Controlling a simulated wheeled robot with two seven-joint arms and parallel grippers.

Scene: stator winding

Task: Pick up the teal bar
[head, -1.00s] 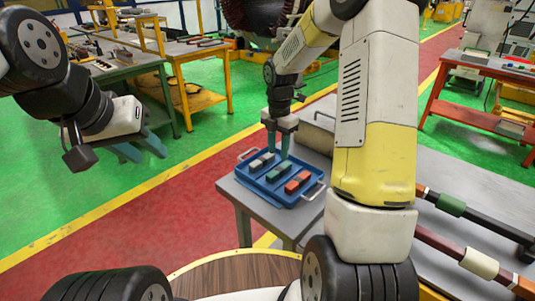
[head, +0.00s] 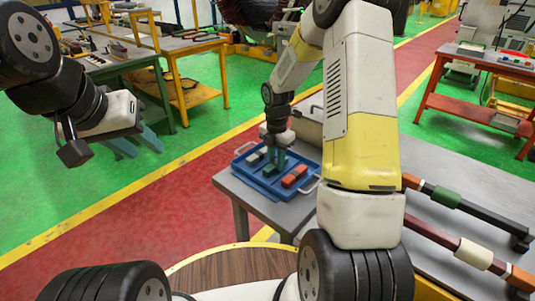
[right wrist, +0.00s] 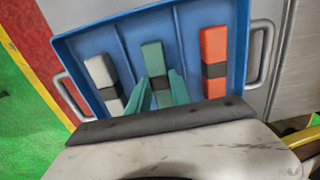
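The teal bar (right wrist: 152,56) has a dark band and lies in the middle compartment of the blue tray (right wrist: 75,43). In the head view the bar is mostly hidden by my right gripper (head: 277,160), which points down into the tray (head: 265,192). In the right wrist view my right gripper's teal fingers (right wrist: 160,93) stand apart, one on each side of the bar's near part. I cannot tell whether they touch it. My left gripper (head: 137,143) is open and empty, held in the air at the left, well away from the tray.
A white-grey bar (right wrist: 103,78) lies in the left compartment and an orange-red bar (right wrist: 214,60) in the right one. Tray walls and dividers stand close around my right fingers. The tray sits on a grey table (head: 243,192); a long dark rod with a green sleeve (head: 446,197) lies at right.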

